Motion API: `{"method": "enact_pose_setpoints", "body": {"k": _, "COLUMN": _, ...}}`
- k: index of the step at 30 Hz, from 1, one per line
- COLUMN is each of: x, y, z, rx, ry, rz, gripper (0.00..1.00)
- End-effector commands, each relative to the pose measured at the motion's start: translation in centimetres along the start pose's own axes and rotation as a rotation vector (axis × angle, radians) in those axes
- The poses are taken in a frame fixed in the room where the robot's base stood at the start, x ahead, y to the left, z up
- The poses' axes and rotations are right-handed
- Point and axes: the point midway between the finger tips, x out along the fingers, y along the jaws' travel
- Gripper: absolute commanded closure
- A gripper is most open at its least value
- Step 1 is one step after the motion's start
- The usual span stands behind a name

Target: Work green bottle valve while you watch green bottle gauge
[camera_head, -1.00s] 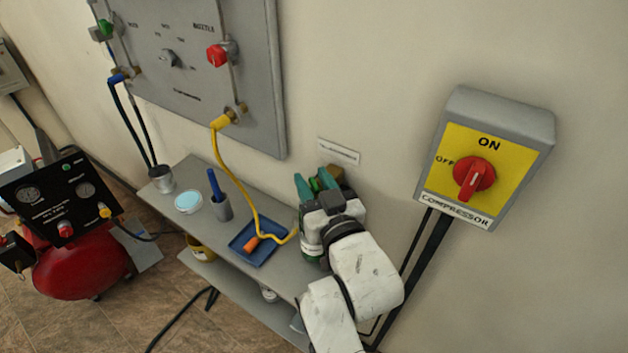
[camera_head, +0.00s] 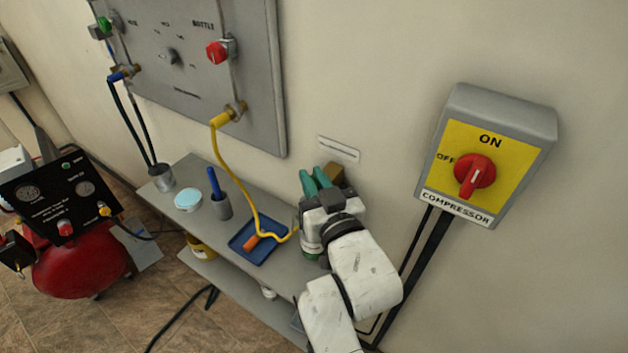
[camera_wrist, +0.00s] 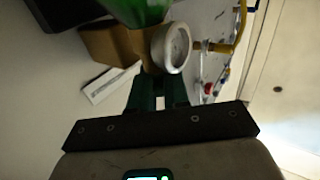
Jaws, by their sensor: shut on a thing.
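The green bottle (camera_head: 309,249) stands upright at the right end of the shelf, mostly hidden behind my gripper (camera_head: 315,182). My gripper has teal fingers and is shut at the bottle's top. The contact itself is hidden. The green bottle gauge (camera_wrist: 174,48), a round white dial, sits beside a brass block (camera_wrist: 112,43). Its face is turned at an angle and I cannot read it.
A yellow hose (camera_head: 236,182) runs from the wall panel (camera_head: 190,85) to near the bottle. A blue tray (camera_head: 246,255), a grey cup (camera_head: 222,207) and a light-blue lid (camera_head: 188,201) share the shelf (camera_head: 180,222). The compressor switch (camera_head: 474,172) is on the wall at right.

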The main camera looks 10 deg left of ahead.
Motion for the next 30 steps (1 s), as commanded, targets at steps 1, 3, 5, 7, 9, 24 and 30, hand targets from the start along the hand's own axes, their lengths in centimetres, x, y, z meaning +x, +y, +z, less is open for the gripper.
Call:
{"method": "enact_pose_setpoints", "body": {"k": 1, "x": 0.01, "y": -0.08, "z": 0.24, "rx": 0.000, "ry": 0.000, "rz": 0.006, "gripper": 1.00}}
{"method": "enact_pose_setpoints", "body": {"k": 3, "x": 0.02, "y": -0.09, "z": 0.35, "rx": 0.000, "ry": 0.000, "rz": 0.020, "gripper": 1.00}}
{"method": "enact_pose_setpoints", "body": {"k": 5, "x": 0.03, "y": -0.08, "z": 0.41, "rx": -0.001, "ry": 0.001, "rz": 0.036, "gripper": 1.00}}
{"method": "enact_pose_setpoints", "body": {"k": 7, "x": 0.03, "y": -0.15, "z": 0.48, "rx": -0.001, "ry": 0.003, "rz": 0.058, "gripper": 1.00}}
{"method": "enact_pose_setpoints", "body": {"k": 9, "x": 0.02, "y": -0.13, "z": 0.61, "rx": -0.001, "ry": 0.002, "rz": 0.087, "gripper": 1.00}}
{"method": "enact_pose_setpoints", "body": {"k": 24, "x": 0.06, "y": -0.08, "z": 0.90, "rx": 0.003, "ry": 0.006, "rz": 0.373, "gripper": 1.00}}
{"method": "enact_pose_setpoints", "body": {"k": 30, "x": 0.07, "y": -0.08, "z": 0.75, "rx": 0.002, "ry": 0.005, "rz": 0.515, "gripper": 1.00}}
